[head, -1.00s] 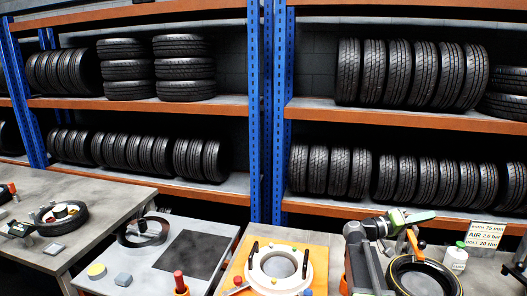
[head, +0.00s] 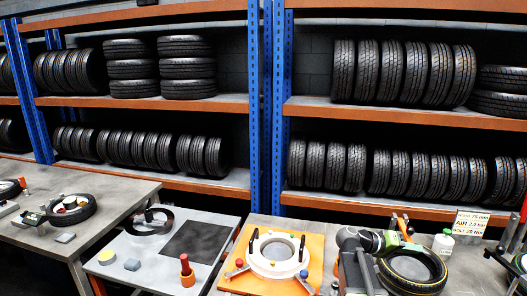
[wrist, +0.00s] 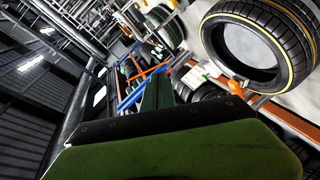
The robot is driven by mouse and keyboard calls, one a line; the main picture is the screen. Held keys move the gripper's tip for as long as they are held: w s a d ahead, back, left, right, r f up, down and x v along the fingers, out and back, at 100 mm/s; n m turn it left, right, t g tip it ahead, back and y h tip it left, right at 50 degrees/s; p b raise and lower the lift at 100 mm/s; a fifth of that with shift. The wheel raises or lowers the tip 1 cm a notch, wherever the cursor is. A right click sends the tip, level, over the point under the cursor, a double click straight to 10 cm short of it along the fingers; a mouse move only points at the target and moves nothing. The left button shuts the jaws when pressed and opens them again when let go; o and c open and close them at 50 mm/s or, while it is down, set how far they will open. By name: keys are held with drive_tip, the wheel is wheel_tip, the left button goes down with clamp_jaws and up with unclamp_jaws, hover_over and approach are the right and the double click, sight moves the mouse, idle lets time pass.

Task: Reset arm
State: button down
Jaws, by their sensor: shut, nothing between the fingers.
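My gripper (head: 408,246) is green and shows at the right in the head view, at the end of my dark arm. It is shut and empty, and overlaps the far rim of a black tyre with a yellow stripe (head: 436,285). I cannot tell from this view how high above the tyre it is. In the wrist view the green fingers of my gripper (wrist: 156,98) fill the lower middle, with nothing held. The striped tyre (wrist: 222,62) lies at the upper right there, apart from the fingers.
A white ring on an orange plate (head: 238,255) sits left of my arm. A white bottle (head: 443,244) and a sign (head: 472,222) stand right of it. A red-topped bottle (head: 187,270) stands on a grey table (head: 150,275). Tyre shelves (head: 200,105) line the back.

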drive_tip(key=s+a+f+n+y+b, duration=0.1)
drive_tip(key=s+a+f+n+y, duration=0.15)
drive_tip(key=a+f+y, duration=0.6)
drive_tip(key=s+a+f+n+y, duration=0.15)
drive_tip(key=s+a+f, duration=0.3)
drive_tip(key=a, duration=0.85)
drive_tip(key=s+a+f+n+y+b, duration=0.1)
drive_tip(key=s+a+f+y, duration=0.2)
drive_tip(key=a+f+y, duration=0.5)
wheel_tip(320, 180, down, 7)
drive_tip(key=a+h+b, duration=0.2)
drive_tip(key=b, duration=0.6)
drive_tip(key=shift+g+h, duration=0.3)
drive_tip(key=shift+h, duration=0.1)
